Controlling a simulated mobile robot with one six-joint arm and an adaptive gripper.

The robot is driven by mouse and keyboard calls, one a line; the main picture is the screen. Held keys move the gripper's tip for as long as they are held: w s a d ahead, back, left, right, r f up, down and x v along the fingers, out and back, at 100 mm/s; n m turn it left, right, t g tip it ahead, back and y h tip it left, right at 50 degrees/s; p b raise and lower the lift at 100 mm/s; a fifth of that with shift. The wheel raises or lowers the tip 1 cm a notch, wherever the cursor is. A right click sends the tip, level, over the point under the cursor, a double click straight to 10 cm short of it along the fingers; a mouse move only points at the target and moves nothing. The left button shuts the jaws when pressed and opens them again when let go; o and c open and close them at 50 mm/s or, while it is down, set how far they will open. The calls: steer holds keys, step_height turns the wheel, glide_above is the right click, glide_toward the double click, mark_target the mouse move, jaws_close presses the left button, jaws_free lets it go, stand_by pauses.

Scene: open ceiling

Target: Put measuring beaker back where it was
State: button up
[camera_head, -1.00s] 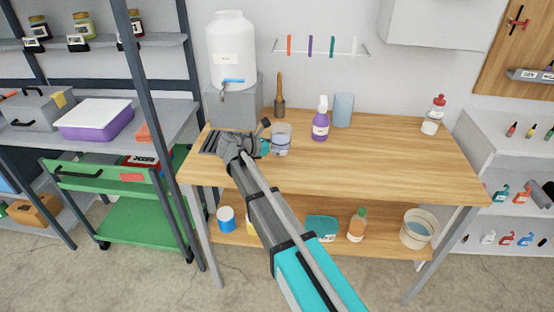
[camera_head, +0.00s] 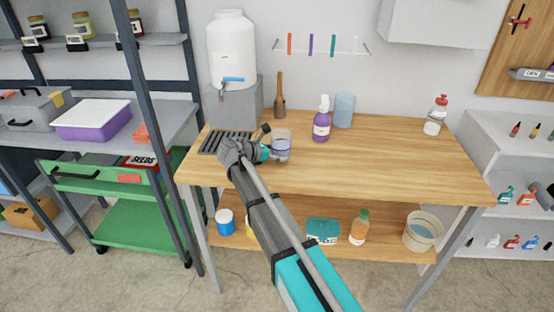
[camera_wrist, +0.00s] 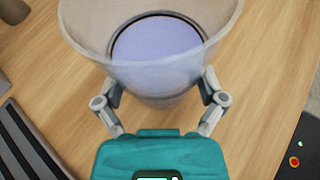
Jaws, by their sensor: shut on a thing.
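The measuring beaker (camera_head: 281,148) is a clear, wide-mouthed vessel with pale violet-blue contents, at the left part of the wooden workbench (camera_head: 400,160). In the wrist view the beaker (camera_wrist: 150,68) stands out in front of my gripper, with its round rim toward the camera. My gripper (camera_head: 267,151) reaches it from the left in the head view. Its two fingers (camera_wrist: 158,92) are closed on opposite sides of the beaker. The beaker looks upright. I cannot tell whether its base touches the bench top.
A white water dispenser (camera_head: 232,50) stands on a grey block behind, with a slotted drip tray (camera_head: 222,137) in front, left of the beaker. A wooden-handled tool (camera_head: 280,95), a purple spray bottle (camera_head: 321,122) and a blue cylinder (camera_head: 344,110) stand behind. The bench's right half is mostly clear.

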steer(key=shift+f, duration=0.45)
steer(key=shift+f+b, duration=0.15)
steer(key=shift+b, duration=0.2)
steer(key=o, duration=0.9)
steer(key=shift+o, duration=0.2)
steer(key=shift+r, duration=0.2)
steer(key=shift+a+r, duration=0.1)
steer(key=shift+s+a+r+p, duration=0.15)
steer(key=shift+s+a+p, duration=0.1)
steer(key=shift+p, duration=0.15)
steer(key=p+v, duration=0.4)
steer(key=v, duration=0.7)
